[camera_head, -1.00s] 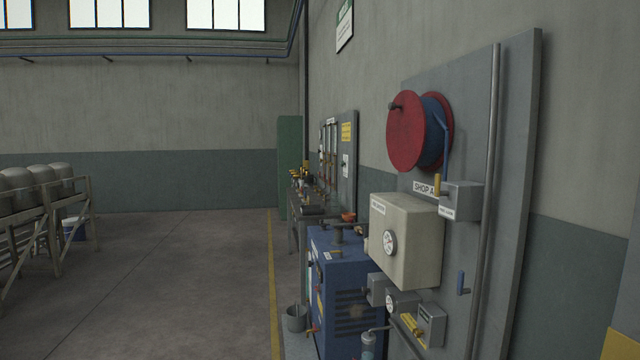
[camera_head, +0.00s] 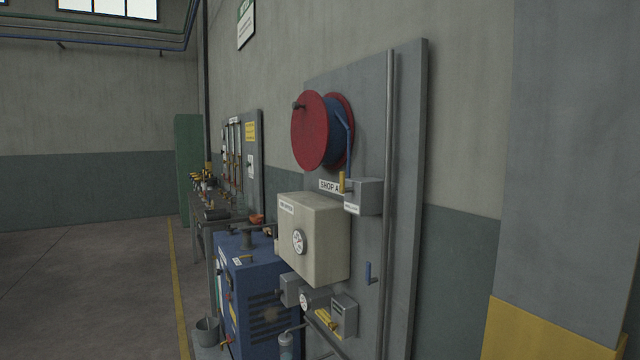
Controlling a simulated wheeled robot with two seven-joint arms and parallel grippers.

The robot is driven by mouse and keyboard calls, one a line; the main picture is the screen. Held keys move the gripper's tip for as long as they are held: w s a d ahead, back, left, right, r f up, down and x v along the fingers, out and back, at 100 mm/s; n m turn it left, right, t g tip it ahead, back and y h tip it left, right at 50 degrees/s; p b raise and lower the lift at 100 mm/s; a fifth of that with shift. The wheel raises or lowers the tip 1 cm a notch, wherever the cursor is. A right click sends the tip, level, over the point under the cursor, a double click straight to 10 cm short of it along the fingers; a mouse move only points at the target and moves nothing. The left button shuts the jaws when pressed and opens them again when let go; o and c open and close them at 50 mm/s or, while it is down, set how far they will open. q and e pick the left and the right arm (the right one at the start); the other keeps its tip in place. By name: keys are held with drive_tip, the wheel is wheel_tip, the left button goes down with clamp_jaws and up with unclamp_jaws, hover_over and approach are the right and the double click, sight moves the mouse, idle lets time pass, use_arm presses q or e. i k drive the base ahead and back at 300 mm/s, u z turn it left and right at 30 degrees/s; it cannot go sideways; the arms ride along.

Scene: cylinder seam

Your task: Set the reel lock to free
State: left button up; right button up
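A red and blue hose reel (camera_head: 322,130) is mounted high on a grey wall panel (camera_head: 405,200), right of the picture's middle. Just below it is a small grey box (camera_head: 363,196) with an upright yellow lever (camera_head: 342,183) on its left side. The label on this box is too small to read, so I cannot tell for certain that it is the reel lock. Neither of my grippers shows in the head view.
A grey bucket (camera_head: 207,331) stands on the floor. A grey pillar with a yellow base (camera_head: 540,330) is at right. The floor at left is open.

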sight(343, 190)
drive_tip(key=i, duration=1)
